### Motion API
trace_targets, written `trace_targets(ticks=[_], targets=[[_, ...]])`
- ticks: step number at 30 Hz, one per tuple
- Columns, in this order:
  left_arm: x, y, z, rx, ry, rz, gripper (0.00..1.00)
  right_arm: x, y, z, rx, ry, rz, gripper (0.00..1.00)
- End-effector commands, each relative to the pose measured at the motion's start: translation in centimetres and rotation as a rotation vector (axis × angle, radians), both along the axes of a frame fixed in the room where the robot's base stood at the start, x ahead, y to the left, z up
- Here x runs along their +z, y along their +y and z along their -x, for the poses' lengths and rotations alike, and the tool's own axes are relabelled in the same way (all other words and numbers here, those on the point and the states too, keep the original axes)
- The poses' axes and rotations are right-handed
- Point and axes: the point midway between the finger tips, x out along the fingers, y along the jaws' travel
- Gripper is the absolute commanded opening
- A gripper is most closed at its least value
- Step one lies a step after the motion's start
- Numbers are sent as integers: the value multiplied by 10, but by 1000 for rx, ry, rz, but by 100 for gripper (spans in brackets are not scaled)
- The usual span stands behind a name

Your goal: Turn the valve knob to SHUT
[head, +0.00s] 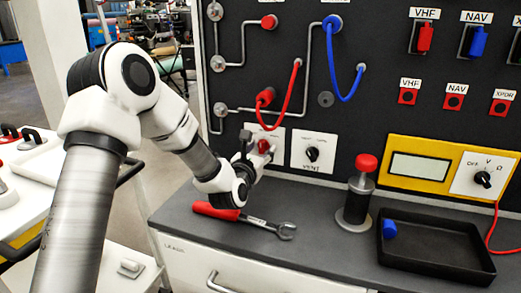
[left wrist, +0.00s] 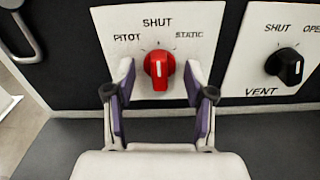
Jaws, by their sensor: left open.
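The red valve knob (left wrist: 159,65) sits on a white plate (left wrist: 112,22) marked PITOT, SHUT and STATIC. SHUT is above the knob, PITOT to its upper left and STATIC to its upper right. The knob looks roughly upright, with a pale mark on its face; I cannot tell its exact setting. My left gripper (left wrist: 159,72) is open, with one finger on each side of the knob and gaps showing between. In the head view the knob (head: 264,146) shows just beyond my left gripper (head: 252,146). The right gripper is not in view.
A black VENT knob (left wrist: 288,66) is on the plate to the right. A red-handled wrench (head: 265,224) lies on the bench below. A red-topped cylinder (head: 357,190), a black tray (head: 435,250) and a yellow meter (head: 420,165) stand right. Red and blue cables hang above.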

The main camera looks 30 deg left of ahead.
Motion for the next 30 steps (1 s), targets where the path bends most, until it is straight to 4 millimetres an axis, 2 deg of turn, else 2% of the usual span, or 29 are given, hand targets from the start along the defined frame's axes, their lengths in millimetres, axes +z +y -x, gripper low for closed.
trace_targets(ticks=[15,30], targets=[[-1,-11,45,0,0,1,54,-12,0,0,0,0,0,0],[0,-11,46,0,0,0,54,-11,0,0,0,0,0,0]])
